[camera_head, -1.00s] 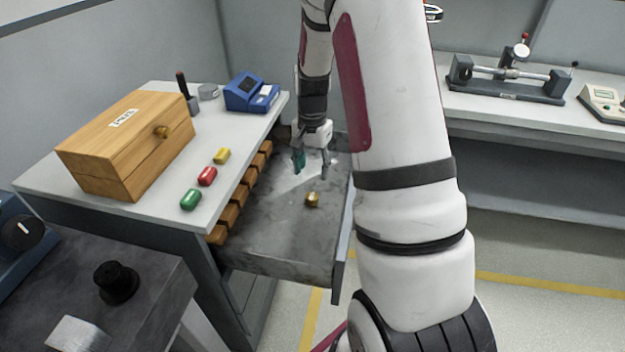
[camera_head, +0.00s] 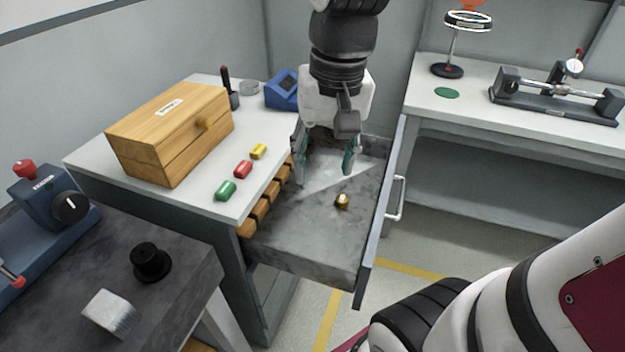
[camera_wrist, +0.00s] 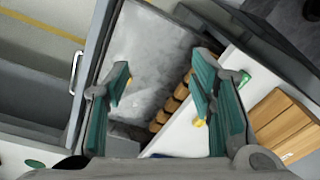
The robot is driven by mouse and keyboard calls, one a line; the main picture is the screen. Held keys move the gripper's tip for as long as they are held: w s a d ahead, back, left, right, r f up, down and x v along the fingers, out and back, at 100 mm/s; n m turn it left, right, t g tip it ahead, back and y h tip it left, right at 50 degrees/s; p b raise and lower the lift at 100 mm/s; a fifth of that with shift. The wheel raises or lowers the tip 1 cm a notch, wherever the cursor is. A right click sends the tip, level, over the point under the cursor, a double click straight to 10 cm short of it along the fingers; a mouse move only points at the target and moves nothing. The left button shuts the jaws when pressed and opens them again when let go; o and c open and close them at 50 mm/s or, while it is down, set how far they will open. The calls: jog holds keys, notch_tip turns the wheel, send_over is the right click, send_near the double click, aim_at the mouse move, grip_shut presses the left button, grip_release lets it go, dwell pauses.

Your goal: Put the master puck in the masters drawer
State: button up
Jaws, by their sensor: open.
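A small brass-coloured piece (camera_head: 342,201), which looks like the master puck, lies on the grey floor of the open drawer (camera_head: 310,240). My gripper (camera_head: 325,175) is open and empty over the back part of the drawer, behind the piece and apart from it. In the wrist view the two green-padded fingers (camera_wrist: 165,100) stand wide apart over the drawer floor (camera_wrist: 150,70). A bit of brass colour (camera_wrist: 124,98) shows beside the left finger there, partly hidden by it.
Several wooden blocks (camera_head: 265,207) line the drawer's left side. On the counter are a wooden box (camera_head: 170,135), green (camera_head: 226,190), red (camera_head: 243,169) and yellow (camera_head: 259,151) capsules and a blue device (camera_head: 282,92). The drawer front (camera_head: 382,215) has a handle; open floor lies beyond it.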

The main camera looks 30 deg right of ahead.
jog(key=s+a+n, duration=0.4)
jog(key=s+n, duration=0.1)
jog(key=s, duration=0.8)
jog(key=shift+s+a+r+t, duration=0.2)
jog(key=shift+r+t, duration=0.05)
jog(key=shift+t, duration=0.05)
